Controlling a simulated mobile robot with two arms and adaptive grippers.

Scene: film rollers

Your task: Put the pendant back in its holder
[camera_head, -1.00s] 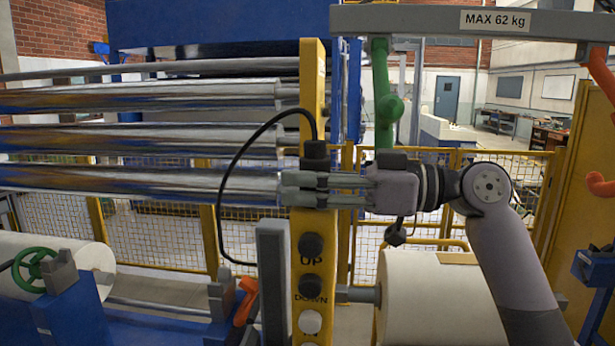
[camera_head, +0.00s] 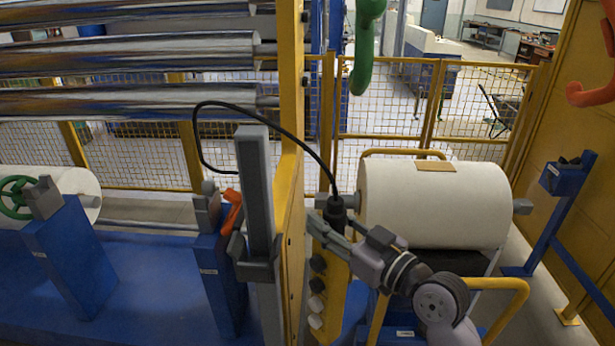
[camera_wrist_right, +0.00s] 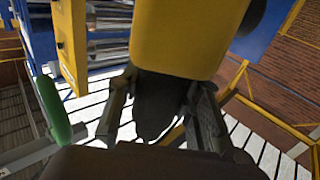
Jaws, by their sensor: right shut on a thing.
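The pendant (camera_head: 329,283) is a yellow box with dark and pale buttons, hanging from a black cable. My right gripper (camera_head: 333,228) is shut on the dark neck at its top and holds it clear of the floor, slightly tilted. In the right wrist view, the yellow pendant body (camera_wrist_right: 180,38) fills the upper middle, and its black neck (camera_wrist_right: 158,108) sits between the two fingers. A grey bracket (camera_head: 257,268) on a grey post, left of the pendant, may be the holder; the pendant is apart from it. My left gripper is out of view.
A yellow upright (camera_head: 290,110) stands between the grey post (camera_head: 255,180) and the pendant. A white film roll (camera_head: 435,203) lies behind my right gripper, with a yellow rail (camera_head: 500,283) near my wrist. An orange lever (camera_head: 232,208) is beside the post.

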